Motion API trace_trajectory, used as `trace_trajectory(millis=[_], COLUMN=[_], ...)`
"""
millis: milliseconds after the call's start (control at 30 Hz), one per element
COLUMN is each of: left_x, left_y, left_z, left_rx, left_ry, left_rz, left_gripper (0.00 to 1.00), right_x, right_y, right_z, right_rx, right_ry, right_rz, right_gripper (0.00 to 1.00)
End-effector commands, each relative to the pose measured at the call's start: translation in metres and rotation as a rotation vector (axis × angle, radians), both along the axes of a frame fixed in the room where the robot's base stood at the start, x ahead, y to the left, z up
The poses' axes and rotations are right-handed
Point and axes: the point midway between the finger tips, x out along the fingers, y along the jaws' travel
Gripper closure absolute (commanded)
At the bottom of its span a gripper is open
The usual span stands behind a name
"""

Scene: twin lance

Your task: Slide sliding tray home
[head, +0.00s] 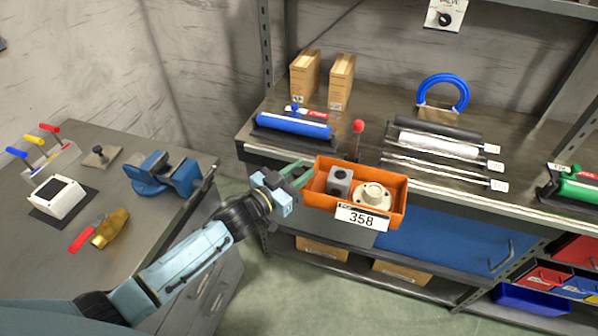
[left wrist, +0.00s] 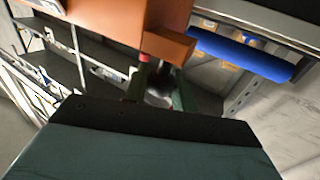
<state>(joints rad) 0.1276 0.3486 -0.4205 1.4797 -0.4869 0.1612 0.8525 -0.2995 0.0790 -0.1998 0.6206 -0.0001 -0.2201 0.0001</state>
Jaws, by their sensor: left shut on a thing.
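The sliding tray appears to be the orange open tray (head: 398,208) with a "358" label. It sits at the front edge of the shelf bench, its front jutting past the edge. It holds a grey block with a round hole (head: 339,181) and a cream round flange part (head: 373,196). My left gripper (head: 298,174) is at the tray's left end, its green fingers shut on the tray's left wall. In the left wrist view, the orange tray (left wrist: 110,18) fills the top, with an orange edge at the fingertips (left wrist: 160,84). My right gripper is out of view.
A red-knobbed lever (head: 358,127) stands just behind the tray. A blue roll (head: 292,125) lies left of it, and dark and white rolls (head: 438,147) lie right. A side table (head: 130,225) holds a blue vise (head: 165,174). A blue panel (head: 450,243) is below right.

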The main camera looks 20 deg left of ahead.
Motion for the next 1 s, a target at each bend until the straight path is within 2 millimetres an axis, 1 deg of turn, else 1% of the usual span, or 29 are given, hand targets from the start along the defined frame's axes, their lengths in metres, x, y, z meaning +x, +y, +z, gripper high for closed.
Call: trace_trajectory(millis=[67,167,267,400,500,600,733,1000], left_x=[0.0,0.0,0.001,0.003,0.004,0.005,0.005,0.005], left_y=[0.001,0.012,0.036,0.08,0.107,0.128,0.141,0.143], left_z=[0.0,0.0,0.0,-0.001,-0.001,-0.002,-0.001,0.0], left_rx=[0.0,0.004,0.008,0.009,0.008,0.006,0.004,0.0], left_ry=[0.0,0.0,0.002,0.001,0.0,0.001,0.0,0.0], left_rz=[-0.001,-0.001,0.002,0.004,0.004,0.004,0.003,0.003], left_gripper=[1.0,1.0,1.0,1.0,1.0,1.0,1.0,1.0], right_x=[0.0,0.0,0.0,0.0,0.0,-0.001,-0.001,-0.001], right_y=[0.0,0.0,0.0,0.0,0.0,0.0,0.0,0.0], right_z=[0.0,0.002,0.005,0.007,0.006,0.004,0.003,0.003], right_rx=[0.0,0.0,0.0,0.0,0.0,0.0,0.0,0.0], right_ry=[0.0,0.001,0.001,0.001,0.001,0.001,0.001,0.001], right_rz=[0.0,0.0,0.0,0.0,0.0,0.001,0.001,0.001], right_gripper=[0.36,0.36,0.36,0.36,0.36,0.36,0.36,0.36])
